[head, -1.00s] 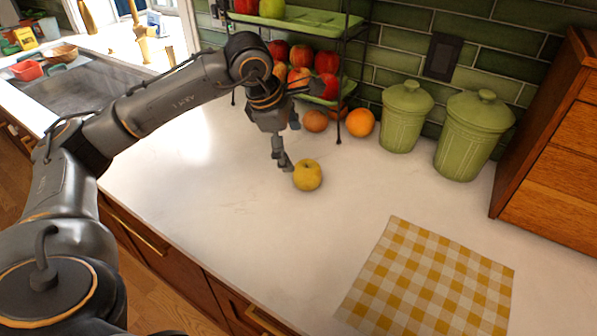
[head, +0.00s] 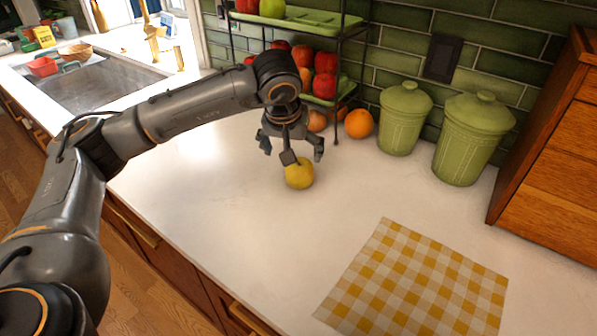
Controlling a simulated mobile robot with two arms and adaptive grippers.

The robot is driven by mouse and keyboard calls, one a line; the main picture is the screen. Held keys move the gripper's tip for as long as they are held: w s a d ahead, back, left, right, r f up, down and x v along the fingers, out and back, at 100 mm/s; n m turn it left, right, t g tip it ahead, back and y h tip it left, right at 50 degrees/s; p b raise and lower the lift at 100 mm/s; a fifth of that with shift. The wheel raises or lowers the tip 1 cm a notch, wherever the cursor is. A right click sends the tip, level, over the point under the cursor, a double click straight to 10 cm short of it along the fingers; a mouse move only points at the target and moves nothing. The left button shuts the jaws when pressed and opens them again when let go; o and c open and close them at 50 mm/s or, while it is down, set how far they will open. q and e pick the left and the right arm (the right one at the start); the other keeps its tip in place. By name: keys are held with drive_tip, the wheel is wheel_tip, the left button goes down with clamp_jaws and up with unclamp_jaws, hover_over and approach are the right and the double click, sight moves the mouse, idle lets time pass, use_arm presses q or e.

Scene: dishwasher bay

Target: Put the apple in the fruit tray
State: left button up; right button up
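A yellow apple (head: 300,174) sits on the white counter, in front of the fruit stand. My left gripper (head: 291,152) comes in from the left and is just above and behind the apple, fingers pointing down and spread apart. One finger covers the apple's upper left edge; I cannot tell whether it touches. The fruit tray is a green tiered stand in a dark frame. Its upper tray (head: 311,20) holds a red and a green apple at its left end, with bare room to the right. Its lower tray (head: 331,101) holds several red apples, partly hidden by my arm. My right gripper is not in view.
Oranges (head: 359,124) lie on the counter by the stand. Two green lidded canisters (head: 405,119) (head: 472,140) stand against the tiled wall. A wooden cabinet (head: 550,140) is at right. A yellow checked cloth (head: 415,285) lies in front. The middle counter is clear.

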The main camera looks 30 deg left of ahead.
sight(299, 165)
use_arm(q)
drive_tip(key=x, duration=0.3)
drive_tip(key=shift+w+f, duration=0.15)
drive_tip(key=shift+f, duration=0.05)
drive_tip(key=shift+w+d+f+p, duration=0.15)
drive_tip(key=shift+w+f+p, duration=0.05)
drive_tip(key=shift+f+p, duration=0.3)
drive_tip(key=p+x, duration=0.1)
drive_tip(key=x, duration=0.2)
drive_tip(key=shift+w+d+f, duration=0.2)
drive_tip(key=shift+w+f, duration=0.2)
drive_tip(key=shift+f, duration=0.2)
drive_tip(key=shift+r, duration=0.15)
drive_tip(key=c, duration=1.5)
